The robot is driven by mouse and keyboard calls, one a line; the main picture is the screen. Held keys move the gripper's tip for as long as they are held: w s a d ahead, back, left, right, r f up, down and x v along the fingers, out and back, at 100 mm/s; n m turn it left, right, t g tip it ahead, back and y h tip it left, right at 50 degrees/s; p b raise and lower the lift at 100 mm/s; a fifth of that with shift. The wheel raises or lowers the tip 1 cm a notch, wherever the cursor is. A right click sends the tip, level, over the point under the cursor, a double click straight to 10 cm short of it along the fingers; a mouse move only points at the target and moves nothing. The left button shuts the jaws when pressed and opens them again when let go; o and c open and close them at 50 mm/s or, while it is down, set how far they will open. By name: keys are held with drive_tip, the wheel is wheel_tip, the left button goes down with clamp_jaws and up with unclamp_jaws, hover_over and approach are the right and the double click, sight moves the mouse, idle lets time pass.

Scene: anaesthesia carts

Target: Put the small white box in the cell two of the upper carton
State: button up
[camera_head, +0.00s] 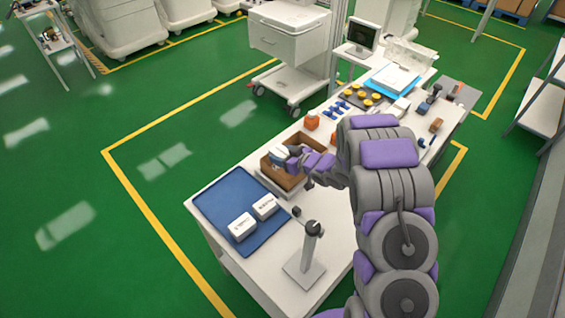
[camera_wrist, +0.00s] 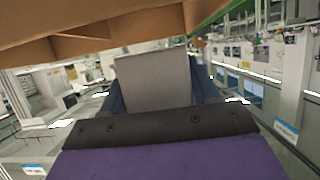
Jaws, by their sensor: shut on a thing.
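My gripper (camera_head: 291,157) is at the brown carton (camera_head: 290,183) on the table and is shut on a small white box (camera_head: 279,151). In the wrist view the box (camera_wrist: 153,82) looks light grey and sits between the dark fingers of my gripper (camera_wrist: 153,98). The carton's brown cardboard (camera_wrist: 110,25) fills the top of that view, with an inner divider edge showing. In the head view the box is over or partly inside the carton; its exact cell and depth cannot be told. My gripper and arm hide part of the carton.
A blue tray (camera_head: 212,203) with two white boxes (camera_head: 242,227) lies at the table's near left end. A grey stand (camera_head: 306,262) rises in front of the carton. Orange blocks (camera_head: 311,121), blue pieces and yellow round items lie behind it.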

wheel_tip(320, 180, down, 4)
drive_tip(key=shift+a+r+b, duration=0.1)
drive_tip(key=shift+r+b, duration=0.05)
drive_tip(key=shift+b, duration=0.5)
drive_tip(key=shift+r, duration=0.1)
drive_tip(key=shift+s, duration=0.1)
